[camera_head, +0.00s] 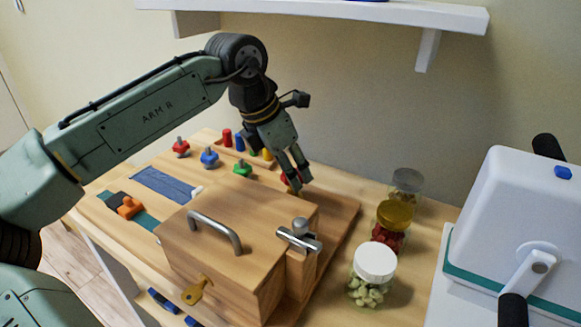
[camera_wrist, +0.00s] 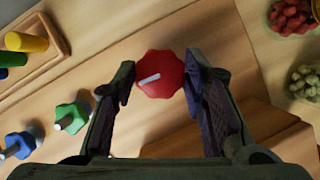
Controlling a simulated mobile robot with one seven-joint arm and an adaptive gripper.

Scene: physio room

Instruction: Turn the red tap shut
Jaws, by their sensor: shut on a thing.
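The red tap (camera_wrist: 160,75) is a red, lobed knob with a white line on its top, between my fingers in the wrist view. The line slants slightly, running up toward the right. In the head view the red tap (camera_head: 289,177) is mostly hidden by my fingers. My gripper (camera_head: 301,183) points down at it behind the wooden box. It is shut on the red tap, with one finger on each side in the wrist view (camera_wrist: 160,86).
Red (camera_head: 181,147), blue (camera_head: 209,157) and green (camera_head: 242,169) knobs stand to the left. A wooden box (camera_head: 240,262) with a metal handle (camera_head: 215,230) is in front. Jars (camera_head: 375,265) stand to the right. A white shelf (camera_head: 330,12) hangs above.

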